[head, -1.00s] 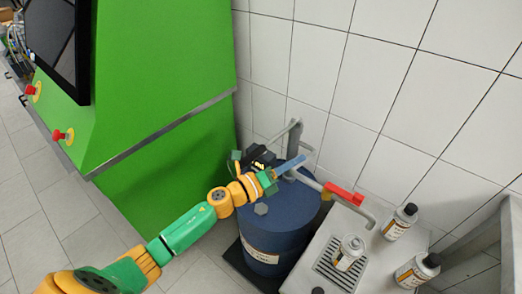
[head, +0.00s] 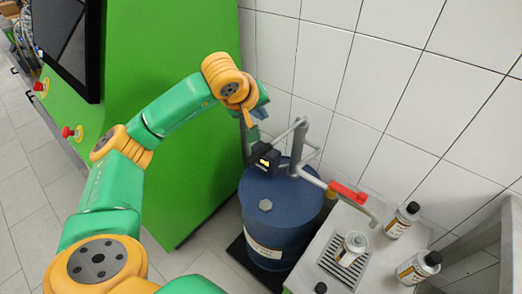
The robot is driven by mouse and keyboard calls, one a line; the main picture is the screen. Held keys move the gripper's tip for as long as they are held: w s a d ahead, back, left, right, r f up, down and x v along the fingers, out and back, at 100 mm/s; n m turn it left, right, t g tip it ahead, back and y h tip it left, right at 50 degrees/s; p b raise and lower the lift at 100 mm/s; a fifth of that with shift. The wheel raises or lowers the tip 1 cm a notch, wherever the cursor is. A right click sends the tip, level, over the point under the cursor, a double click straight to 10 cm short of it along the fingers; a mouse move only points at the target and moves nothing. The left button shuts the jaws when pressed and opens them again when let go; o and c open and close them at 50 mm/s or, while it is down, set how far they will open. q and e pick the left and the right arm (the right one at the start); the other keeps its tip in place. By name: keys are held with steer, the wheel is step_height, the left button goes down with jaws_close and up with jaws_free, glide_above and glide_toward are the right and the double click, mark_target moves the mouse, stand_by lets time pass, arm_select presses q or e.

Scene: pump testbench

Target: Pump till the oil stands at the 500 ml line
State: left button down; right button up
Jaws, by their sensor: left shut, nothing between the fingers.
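The outlet pipe with a red part (head: 347,193) reaches right over the bench. A bottle (head: 352,246) stands on the grate below the spout; its oil level is too small to read. My right gripper is not in view.
Two more bottles stand on the grey bench, one at the back (head: 403,220) and one at the right (head: 419,267). A green cabinet (head: 190,200) with red buttons stands left of the drum. A tiled wall (head: 385,90) closes the back.

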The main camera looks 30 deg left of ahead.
arm_select(q)
steer(key=b, duration=0.9)
glide_toward(264, 147)
steer(key=x, duration=0.4)
steer(key=shift+w+a+f, duration=0.1)
steer(key=shift+w+a, duration=0.05)
steer(key=shift+w, duration=0.3)
steer(key=shift+p, duration=0.3)
stand_by(0.5)
steer(key=shift+s+f+b, duration=0.1)
steer(key=shift+f+b, duration=0.25)
steer(key=shift+b, duration=0.05)
